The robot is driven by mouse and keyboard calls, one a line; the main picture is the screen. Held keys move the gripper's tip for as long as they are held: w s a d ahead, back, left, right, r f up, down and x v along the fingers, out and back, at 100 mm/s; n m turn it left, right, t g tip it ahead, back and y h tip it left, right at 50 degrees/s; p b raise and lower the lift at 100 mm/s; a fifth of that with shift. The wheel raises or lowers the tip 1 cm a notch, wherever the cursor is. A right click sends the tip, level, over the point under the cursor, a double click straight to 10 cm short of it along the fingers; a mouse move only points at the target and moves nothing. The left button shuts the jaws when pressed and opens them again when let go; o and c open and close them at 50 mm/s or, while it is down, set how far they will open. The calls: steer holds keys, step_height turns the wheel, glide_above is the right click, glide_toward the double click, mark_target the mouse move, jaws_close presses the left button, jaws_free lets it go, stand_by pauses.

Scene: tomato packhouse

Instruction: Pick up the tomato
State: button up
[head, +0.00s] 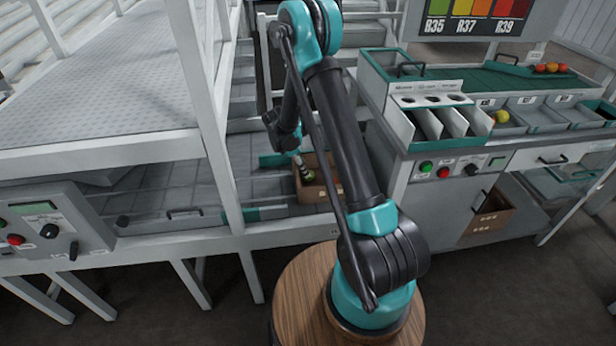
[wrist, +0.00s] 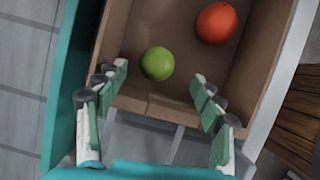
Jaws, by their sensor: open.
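In the wrist view a green tomato (wrist: 158,64) and a red tomato (wrist: 217,22) lie apart in a brown cardboard box (wrist: 150,107). My gripper (wrist: 159,82) is open and empty, with its padded fingers spread to the left and right. The green tomato shows between and just beyond the fingertips; the red one is farther off, toward the upper right. No finger appears to touch either tomato. In the head view the cardboard box (head: 330,190) sits on the grey conveyor behind my arm. My gripper (head: 303,172) is small there, at the box, and the tomatoes are hard to make out.
A sorting bench (head: 395,165) on the right has a grey divided bin (head: 440,120) and several red-orange tomatoes (head: 550,68) on its green top. A yellow-green tomato (head: 500,117) lies in a tray. White frame posts (head: 205,100) stand left of my arm. Another box (head: 488,212) is under the bench.

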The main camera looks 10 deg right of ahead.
steer(key=shift+w+x, duration=0.2)
steer(key=shift+x, duration=2.45)
steer(key=c, duration=0.9)
